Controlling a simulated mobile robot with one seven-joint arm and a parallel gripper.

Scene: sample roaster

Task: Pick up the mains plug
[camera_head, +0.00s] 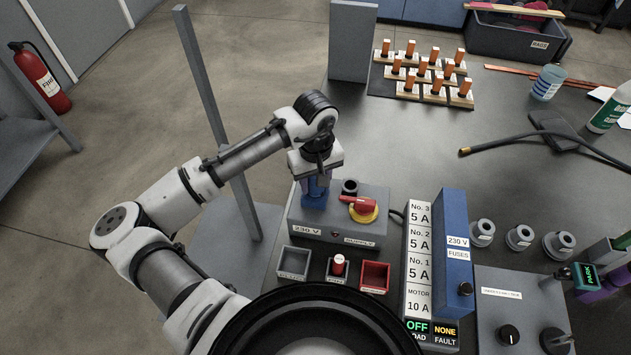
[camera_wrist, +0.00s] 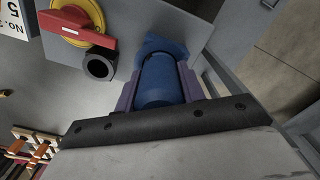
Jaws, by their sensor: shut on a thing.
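The blue mains plug (camera_head: 313,200) is at the left end of the grey 230 V supply box (camera_head: 375,222). My gripper (camera_head: 317,182) points down over it and is shut on it. In the wrist view, the blue plug (camera_wrist: 156,78) lies between my two purple fingers (camera_wrist: 158,88), its wider end towards the top. The jaws hide part of its body. I cannot tell whether the plug touches the box. A black round socket (camera_head: 349,186) shows just right of the plug, apart from it; it also shows in the wrist view (camera_wrist: 99,66).
Small trays (camera_head: 375,277) stand in front of the box. A tall grey post (camera_head: 218,125) rises left of my gripper. The blue fuse unit (camera_head: 453,255) stands to the right.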

